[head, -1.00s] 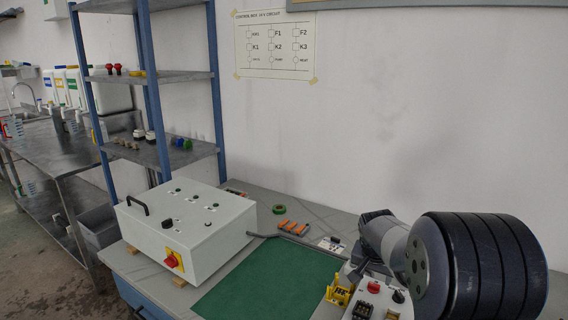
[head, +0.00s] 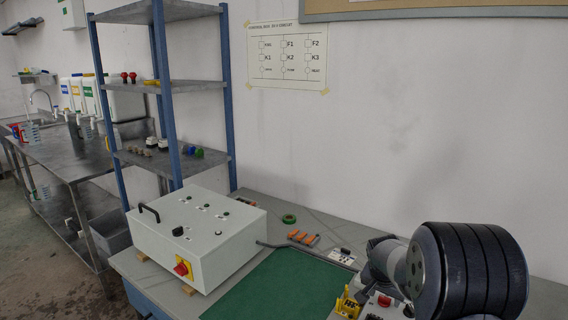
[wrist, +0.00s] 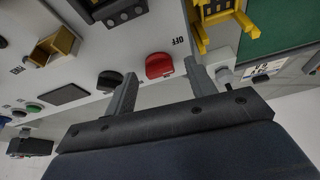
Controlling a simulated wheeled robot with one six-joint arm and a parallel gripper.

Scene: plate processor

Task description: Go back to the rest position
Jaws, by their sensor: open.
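My gripper (wrist: 160,84) shows in the wrist view with its two dark fingers spread apart and nothing between them. Beyond the fingertips is a white panel with a red knob (wrist: 158,65) marked OFF. I cannot tell the gap between the fingers and the knob. In the head view my arm fills the lower right, over the bench, and hides part of the panel there. The gripper itself does not show in the head view.
A white control box (head: 195,236) with a red-yellow switch stands on the bench beside a green mat (head: 262,291). A yellow holder (head: 347,302) stands near my arm. Green tape (head: 289,218) lies at the back. Shelves (head: 166,90) stand behind, left.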

